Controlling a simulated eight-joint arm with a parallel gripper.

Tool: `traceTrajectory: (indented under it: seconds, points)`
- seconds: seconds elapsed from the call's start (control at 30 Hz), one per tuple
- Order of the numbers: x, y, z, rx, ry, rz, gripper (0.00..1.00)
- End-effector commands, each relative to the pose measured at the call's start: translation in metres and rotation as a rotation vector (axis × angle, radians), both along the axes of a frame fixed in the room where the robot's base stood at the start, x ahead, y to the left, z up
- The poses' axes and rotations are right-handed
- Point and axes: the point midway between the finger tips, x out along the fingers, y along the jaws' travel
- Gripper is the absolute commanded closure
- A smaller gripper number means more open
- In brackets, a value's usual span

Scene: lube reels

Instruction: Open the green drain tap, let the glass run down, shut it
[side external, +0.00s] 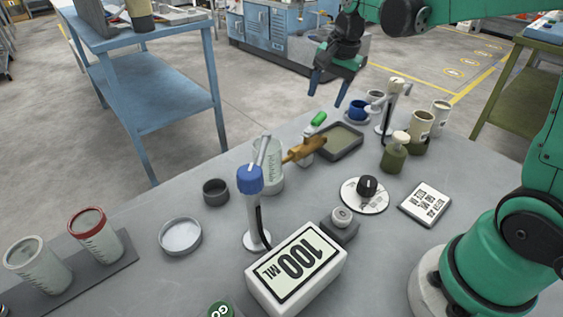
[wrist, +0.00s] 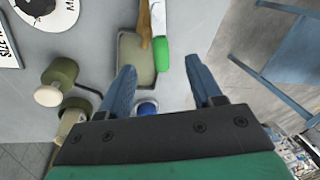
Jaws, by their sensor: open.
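The green drain tap (side external: 319,119) is a small green handle on a white fitting beside the brass spout. In the wrist view the green handle (wrist: 163,68) lies ahead of and between my fingers, apart from them. The glass (side external: 268,165) is a clear graduated cylinder standing left of the brass piece (side external: 305,150); its level is too small to tell. A shallow tray (side external: 338,142) with a greenish floor sits by the tap. My gripper (side external: 329,93) is open and empty, above and behind the tap.
A blue-topped dispenser (side external: 249,180) stands in front of the glass. A 100 ML display box (side external: 297,266) and a black knob on a dial (side external: 367,188) are nearer. An olive pump bottle (side external: 395,152) stands right.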

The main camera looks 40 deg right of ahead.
Motion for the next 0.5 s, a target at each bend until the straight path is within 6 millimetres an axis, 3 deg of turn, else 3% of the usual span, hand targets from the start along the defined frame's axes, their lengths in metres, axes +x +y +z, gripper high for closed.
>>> traceTrajectory:
  seconds: [0.23,0.5]
  points:
    - [0.010,-0.012,-0.015,0.040,0.041,-0.110,0.41]
    - [0.017,-0.009,-0.050,0.040,0.039,-0.106,0.41]
